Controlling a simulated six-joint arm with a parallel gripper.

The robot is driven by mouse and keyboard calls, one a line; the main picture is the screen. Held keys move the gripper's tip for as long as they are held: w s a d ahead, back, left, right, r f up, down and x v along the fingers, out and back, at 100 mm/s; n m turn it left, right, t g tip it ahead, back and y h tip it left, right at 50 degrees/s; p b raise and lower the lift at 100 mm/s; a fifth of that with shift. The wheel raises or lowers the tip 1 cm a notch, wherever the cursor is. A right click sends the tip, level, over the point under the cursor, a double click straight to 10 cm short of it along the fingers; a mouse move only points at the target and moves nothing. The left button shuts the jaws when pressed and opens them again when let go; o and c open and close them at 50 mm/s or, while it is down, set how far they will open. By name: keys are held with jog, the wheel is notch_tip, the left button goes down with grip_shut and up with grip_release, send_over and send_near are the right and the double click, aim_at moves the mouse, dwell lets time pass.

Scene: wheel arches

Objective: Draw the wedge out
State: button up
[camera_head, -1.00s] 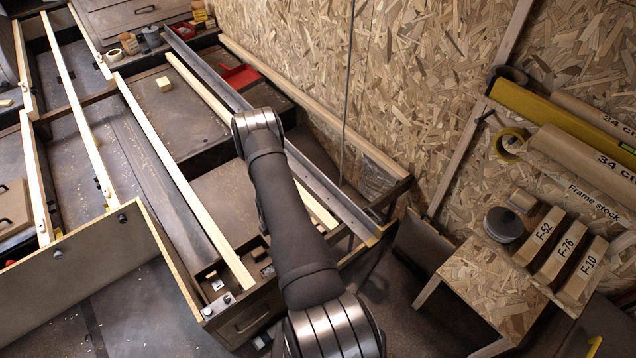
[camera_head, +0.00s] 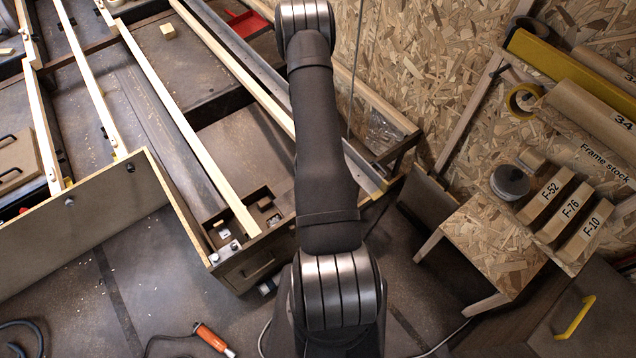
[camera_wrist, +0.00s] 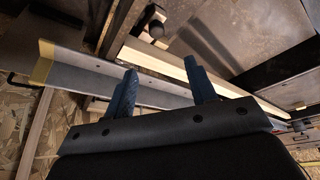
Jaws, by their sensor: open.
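My gripper (camera_wrist: 160,64) shows in the wrist view, its two blue fingers spread apart with nothing held between them. A long grey metal angle rail (camera_wrist: 75,71) with a yellowish end runs behind the fingers, and a pale wood strip (camera_wrist: 155,58) lies beyond it. I cannot surely pick out the wedge. A small pale wood block (camera_head: 167,31) lies on the dark bench in the head view, and a small wood piece (camera_head: 264,203) sits in a bench-corner recess; I cannot tell whether either is the wedge. In the head view my gripper is outside the frame.
Long pale strips (camera_head: 185,125) cross the bench. A chipboard stand (camera_head: 480,240) with labelled blocks (camera_head: 550,194) and a dark round tin (camera_head: 509,182) is at right. An orange-handled tool (camera_head: 211,338) lies on the floor. Open floor shows at lower left.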

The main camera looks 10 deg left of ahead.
jog(key=shift+m, duration=0.5)
jog(key=x, duration=1.1)
jog(key=d+x, duration=0.1)
jog(key=x, duration=0.5)
jog(key=shift+r, duration=0.1)
